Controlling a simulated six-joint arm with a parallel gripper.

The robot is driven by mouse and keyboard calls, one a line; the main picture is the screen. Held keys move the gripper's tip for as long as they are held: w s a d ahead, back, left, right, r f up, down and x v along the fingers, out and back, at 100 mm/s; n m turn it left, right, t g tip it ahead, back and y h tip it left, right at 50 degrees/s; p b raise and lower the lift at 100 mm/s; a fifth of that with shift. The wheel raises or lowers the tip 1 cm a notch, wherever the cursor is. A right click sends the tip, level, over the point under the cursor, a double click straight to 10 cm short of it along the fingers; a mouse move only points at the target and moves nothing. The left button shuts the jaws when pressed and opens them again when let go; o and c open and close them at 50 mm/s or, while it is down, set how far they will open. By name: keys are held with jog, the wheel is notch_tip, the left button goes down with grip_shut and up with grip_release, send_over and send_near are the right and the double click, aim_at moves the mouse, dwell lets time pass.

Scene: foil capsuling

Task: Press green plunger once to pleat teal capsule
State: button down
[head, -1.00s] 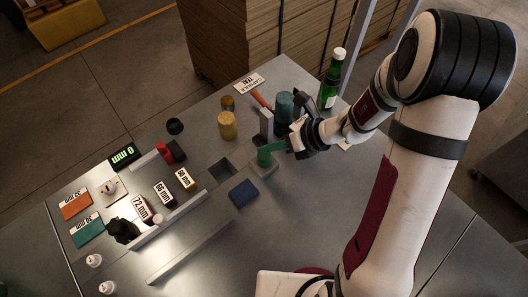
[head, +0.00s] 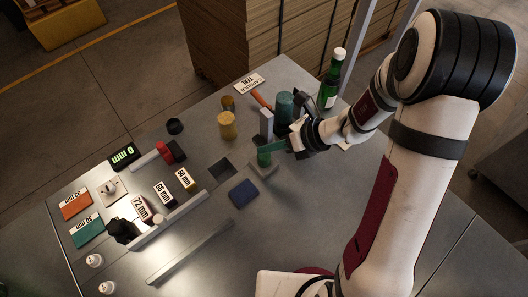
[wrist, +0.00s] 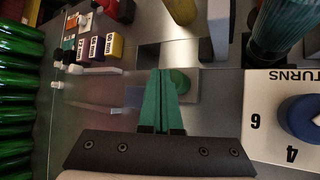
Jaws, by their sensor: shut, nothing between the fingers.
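The green plunger (head: 264,158) stands upright on a small grey base near the table's middle. In the wrist view its round green top (wrist: 180,82) shows just beyond and partly behind my fingertips. My gripper (head: 274,149) is shut and empty, with its green fingers (wrist: 165,105) together. The fingertips are at the plunger's top; I cannot tell whether they touch it. A teal ribbed cylinder (head: 285,107), perhaps the capsule, stands behind the gripper; it also shows at the wrist view's top right (wrist: 283,28). Whether a capsule sits under the plunger is hidden.
A grey upright post (head: 266,124) stands close behind the plunger. A white turns dial with a blue knob (wrist: 302,117) is right of my fingers. A blue pad (head: 243,194) lies in front, a square hole (head: 221,170) to the left, a green bottle (head: 328,92) at the back.

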aim_at(264, 156)
jog(key=shift+f, duration=0.1)
dwell(0.3)
jog(key=shift+f, duration=0.3)
jog(key=shift+f, duration=1.15)
dwell(1.0)
jog(key=shift+r, duration=1.6)
jog(key=shift+r, duration=2.5)
jog(key=shift+s, duration=0.1)
